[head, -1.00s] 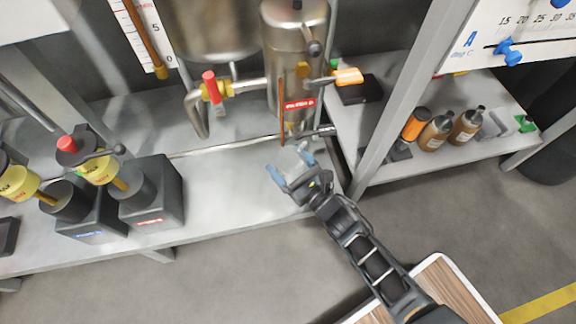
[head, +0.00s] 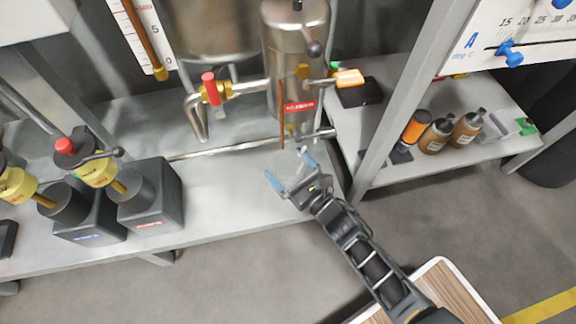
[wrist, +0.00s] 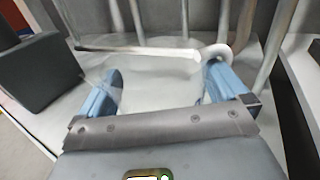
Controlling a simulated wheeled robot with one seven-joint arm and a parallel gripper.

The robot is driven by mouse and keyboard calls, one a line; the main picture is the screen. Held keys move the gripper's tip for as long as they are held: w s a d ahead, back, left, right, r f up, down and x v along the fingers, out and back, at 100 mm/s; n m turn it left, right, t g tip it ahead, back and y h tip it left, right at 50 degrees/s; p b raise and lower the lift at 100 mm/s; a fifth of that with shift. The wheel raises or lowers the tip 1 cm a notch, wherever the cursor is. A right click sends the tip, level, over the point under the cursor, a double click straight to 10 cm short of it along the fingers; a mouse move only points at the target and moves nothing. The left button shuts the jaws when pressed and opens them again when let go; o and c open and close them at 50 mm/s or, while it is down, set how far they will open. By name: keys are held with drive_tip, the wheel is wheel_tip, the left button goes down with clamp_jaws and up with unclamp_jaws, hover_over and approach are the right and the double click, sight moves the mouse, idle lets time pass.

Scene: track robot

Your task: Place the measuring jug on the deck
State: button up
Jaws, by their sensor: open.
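The measuring jug (wrist: 155,80) is clear and hard to make out. It shows as a faint see-through shape between my two blue fingers in the wrist view, and faintly at the fingertips in the head view (head: 289,162). It appears to stand on the grey deck (head: 225,185), near the deck's right end. My gripper (head: 288,170) is open, with one finger on each side of the jug; it also shows in the wrist view (wrist: 164,86). I cannot tell whether either finger touches the jug.
A horizontal pipe (head: 240,148) and a steel vessel (head: 295,75) stand behind the jug. A grey post (head: 400,105) rises to the right. Dark blocks with valves (head: 150,205) stand on the left. Brown bottles (head: 435,135) sit on the right shelf.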

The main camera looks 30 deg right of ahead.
drive_tip(key=s+d+p, duration=0.1)
drive_tip(key=s+p, duration=0.1)
drive_tip(key=s, duration=1)
drive_tip(key=shift+d, duration=0.3)
drive_tip(key=s+a+r+m+g+h, duration=0.1)
drive_tip(key=s+r+m, duration=0.55)
drive_tip(key=m, duration=0.35)
drive_tip(key=s+r+m+h, duration=0.2)
drive_tip(key=s+r+m, duration=0.3)
drive_tip(key=s+m, duration=0.3)
drive_tip(key=s+r+m+g, duration=0.1)
drive_tip(key=s+r+m, duration=0.3)
drive_tip(key=r+m, duration=0.4)
drive_tip(key=s+r+m+g, duration=0.1)
drive_tip(key=s+r+m, duration=0.2)
drive_tip(key=r+m, duration=0.6)
drive_tip(key=m, duration=0.3)
drive_tip(key=shift+s, duration=0.35)
drive_tip(key=shift+d, duration=0.1)
